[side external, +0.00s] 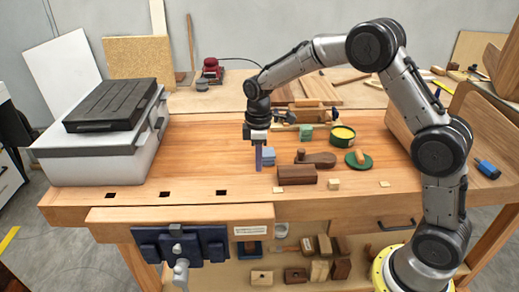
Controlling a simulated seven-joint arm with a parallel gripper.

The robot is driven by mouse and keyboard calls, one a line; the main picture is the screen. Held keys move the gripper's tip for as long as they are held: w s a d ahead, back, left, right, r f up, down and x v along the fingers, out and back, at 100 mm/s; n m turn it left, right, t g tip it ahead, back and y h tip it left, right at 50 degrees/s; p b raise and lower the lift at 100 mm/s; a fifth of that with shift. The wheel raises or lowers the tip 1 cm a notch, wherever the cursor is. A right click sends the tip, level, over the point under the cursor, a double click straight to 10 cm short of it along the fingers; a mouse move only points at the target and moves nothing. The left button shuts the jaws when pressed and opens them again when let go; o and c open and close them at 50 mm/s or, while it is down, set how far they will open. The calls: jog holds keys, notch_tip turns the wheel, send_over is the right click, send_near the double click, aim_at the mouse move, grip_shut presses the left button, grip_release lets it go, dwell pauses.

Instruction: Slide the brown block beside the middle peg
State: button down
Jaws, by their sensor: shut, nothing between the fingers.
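The brown block (297,175) lies on the workbench top near its front, right of my gripper. My gripper (258,168) points down, shut and empty, with its fingertips close to the bench top; a gap shows between it and the brown block. Small pale wooden pieces stand or lie near the front edge: one (278,189) in front of the block, one (334,184) just right of it, and one (384,184) farther right. I cannot tell which of these, if any, is the middle peg.
A blue block (269,156) sits right beside my gripper. A brown wooden tool (316,159) lies behind the brown block, and a green disc (359,160) with a wooden piece is to its right. A yellow-topped tin (342,135) stands behind.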

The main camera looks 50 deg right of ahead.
aim_at(309, 170)
notch_tip(309, 170, down, 3)
jog(key=shift+s+d+f, duration=0.1)
jog(key=shift+s+d, duration=0.85)
jog(key=shift+s, duration=0.05)
jog(key=shift+s+d, duration=0.4)
jog(key=shift+s, duration=0.05)
jog(key=shift+s+d, duration=0.1)
jog(key=s+d, duration=0.7)
jog(key=shift+s, duration=0.2)
jog(key=shift+a, duration=0.1)
